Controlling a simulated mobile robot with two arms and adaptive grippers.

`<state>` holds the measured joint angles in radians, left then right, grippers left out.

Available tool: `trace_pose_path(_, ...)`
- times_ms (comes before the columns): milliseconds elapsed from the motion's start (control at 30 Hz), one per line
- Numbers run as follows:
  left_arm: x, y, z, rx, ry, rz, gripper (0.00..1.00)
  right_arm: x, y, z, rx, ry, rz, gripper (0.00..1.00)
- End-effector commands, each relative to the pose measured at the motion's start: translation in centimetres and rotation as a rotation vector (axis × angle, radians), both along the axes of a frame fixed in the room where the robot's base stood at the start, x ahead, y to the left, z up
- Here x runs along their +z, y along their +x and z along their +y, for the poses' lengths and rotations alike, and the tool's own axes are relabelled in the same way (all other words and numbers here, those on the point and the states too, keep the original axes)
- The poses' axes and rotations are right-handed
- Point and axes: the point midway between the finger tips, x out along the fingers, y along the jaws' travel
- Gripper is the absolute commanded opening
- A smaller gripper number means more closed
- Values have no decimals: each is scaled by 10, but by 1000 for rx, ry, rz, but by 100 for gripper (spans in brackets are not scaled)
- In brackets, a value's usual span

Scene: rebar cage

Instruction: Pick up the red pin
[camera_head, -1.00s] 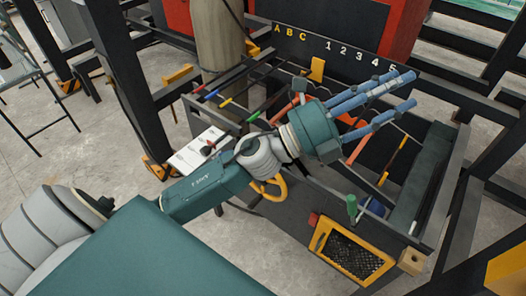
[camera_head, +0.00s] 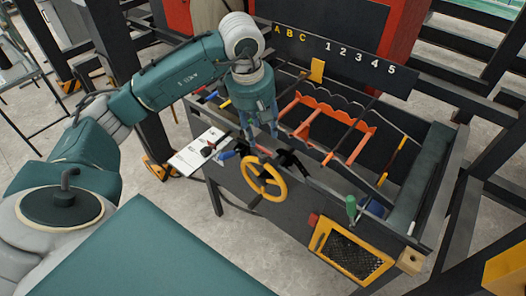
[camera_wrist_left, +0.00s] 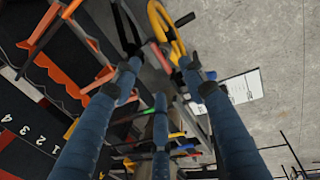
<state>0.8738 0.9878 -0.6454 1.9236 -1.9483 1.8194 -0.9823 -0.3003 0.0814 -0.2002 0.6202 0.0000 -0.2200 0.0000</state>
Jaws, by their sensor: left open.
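My left gripper (camera_head: 258,146) points down over the front edge of the rebar bench, just behind the yellow handwheel. Its blue fingers are spread open with nothing between them. The left wrist view shows the gripper (camera_wrist_left: 158,85) with its fingers apart. A short red pin-like piece (camera_wrist_left: 160,57) lies beyond the fingertips there, beside the yellow wheel; whether it is loose or part of the bench I cannot tell. My right gripper is in neither view.
The yellow handwheel (camera_head: 263,179) stands at the bench front. Orange notched racks (camera_head: 325,118) hold bars behind the gripper. A white sheet (camera_head: 198,150) is to the left. A yellow-framed basket (camera_head: 348,254), a red knob (camera_head: 313,219) and a green handle (camera_head: 351,208) are to the right.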

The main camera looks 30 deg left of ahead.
Motion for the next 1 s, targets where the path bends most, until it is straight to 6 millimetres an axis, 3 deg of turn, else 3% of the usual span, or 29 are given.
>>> trace_pose_path(100, -18, 3, -1, 0, -3, 5, 42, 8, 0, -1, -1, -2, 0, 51)
trace_pose_path(300, -34, 7, -2, -1, -6, 1, 42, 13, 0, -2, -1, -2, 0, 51)
trace_pose_path(533, -61, 14, -1, 1, -7, 6, 42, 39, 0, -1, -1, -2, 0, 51)
trace_pose_path(667, -78, 17, -1, -1, -7, 4, 42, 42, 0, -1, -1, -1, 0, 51)
trace_pose_path(933, -84, 19, -1, -1, -6, -2, 42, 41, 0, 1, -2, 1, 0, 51)
trace_pose_path(967, -84, 19, -1, -1, -6, -2, 40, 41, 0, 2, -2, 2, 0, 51)
trace_pose_path(1000, -84, 19, -1, -1, -6, -2, 32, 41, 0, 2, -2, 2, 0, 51)
